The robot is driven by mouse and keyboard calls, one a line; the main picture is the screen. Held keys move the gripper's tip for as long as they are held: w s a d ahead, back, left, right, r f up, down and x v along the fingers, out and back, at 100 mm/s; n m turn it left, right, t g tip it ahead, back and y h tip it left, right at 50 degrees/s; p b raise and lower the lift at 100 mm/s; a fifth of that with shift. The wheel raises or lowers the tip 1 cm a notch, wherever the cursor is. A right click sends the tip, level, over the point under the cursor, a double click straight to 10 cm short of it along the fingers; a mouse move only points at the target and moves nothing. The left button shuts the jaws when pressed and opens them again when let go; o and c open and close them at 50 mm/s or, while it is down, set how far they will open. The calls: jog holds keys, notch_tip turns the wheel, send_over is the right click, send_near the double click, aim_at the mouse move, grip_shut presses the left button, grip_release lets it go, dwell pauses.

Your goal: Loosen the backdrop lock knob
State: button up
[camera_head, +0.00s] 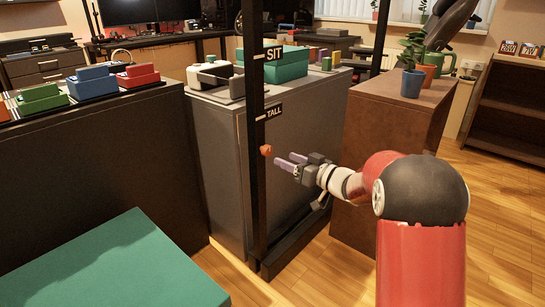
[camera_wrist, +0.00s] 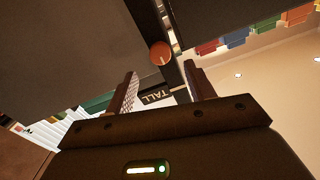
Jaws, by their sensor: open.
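The backdrop lock knob (camera_head: 266,150) is a small orange-red knob on the dark upright post (camera_head: 258,190), below the TALL label (camera_head: 269,113). In the wrist view the round knob (camera_wrist: 161,53) shows a pale line on its face and lies beyond the fingertips, roughly between their lines. My gripper (camera_head: 287,162) is just right of the knob in the head view, its fingers pointing at the post. It is open and empty, and the knob appears apart from the fingers. In the wrist view my gripper (camera_wrist: 160,70) has a finger on each side, with the TALL label (camera_wrist: 158,97) seen between them.
A grey cabinet (camera_head: 225,150) stands behind the post, and a brown cabinet (camera_head: 385,130) with potted plants stands to the right. A green-topped surface (camera_head: 120,265) is at the front left. A second dark post (camera_head: 379,40) stands farther back. Open wooden floor lies at the right.

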aim_at(270, 152)
jog(key=x, duration=0.7)
jog(key=c, duration=1)
